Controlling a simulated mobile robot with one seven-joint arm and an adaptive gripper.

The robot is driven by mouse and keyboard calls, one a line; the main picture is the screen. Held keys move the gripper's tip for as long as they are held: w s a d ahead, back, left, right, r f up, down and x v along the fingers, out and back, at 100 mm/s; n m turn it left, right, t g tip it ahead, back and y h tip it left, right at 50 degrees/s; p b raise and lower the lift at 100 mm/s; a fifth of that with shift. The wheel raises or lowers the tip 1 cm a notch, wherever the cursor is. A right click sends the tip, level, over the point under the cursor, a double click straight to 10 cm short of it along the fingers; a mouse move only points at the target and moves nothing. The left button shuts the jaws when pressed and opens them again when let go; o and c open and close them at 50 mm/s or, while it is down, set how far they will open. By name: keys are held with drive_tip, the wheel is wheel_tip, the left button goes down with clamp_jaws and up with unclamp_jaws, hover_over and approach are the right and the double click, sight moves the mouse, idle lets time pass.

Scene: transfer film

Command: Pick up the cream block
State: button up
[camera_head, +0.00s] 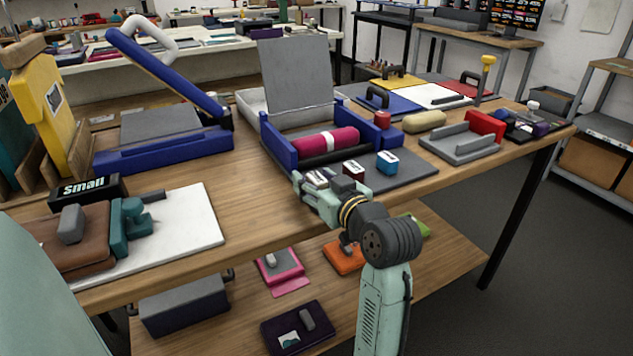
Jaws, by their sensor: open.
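A cream, rounded, oblong block (424,121) lies on the wooden table, right of the blue-framed machine and behind the grey tray. My gripper (312,186) is at the table's front edge, left of and nearer than the cream block, well apart from it. My gripper is open. A small block with a pale, dark-marked top (316,177) shows right at the fingers; its sides are largely hidden, and I cannot tell whether they touch it.
A dark red small block (353,169) and a blue one (387,162) stand right of my gripper. Behind is the blue machine (280,150) with a magenta roll (325,140). A grey tray (463,144) with a red block (486,125) stands right. Wood at centre left is clear.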

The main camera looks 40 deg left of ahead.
sight(317, 177)
drive_tip(key=shift+c, duration=0.6)
drive_tip(key=c, duration=0.9)
drive_tip(key=shift+c, duration=0.2)
wheel_tip(317, 177, up, 10)
drive_tip(key=shift+d+b, duration=0.1)
drive_tip(key=shift+b, duration=0.35)
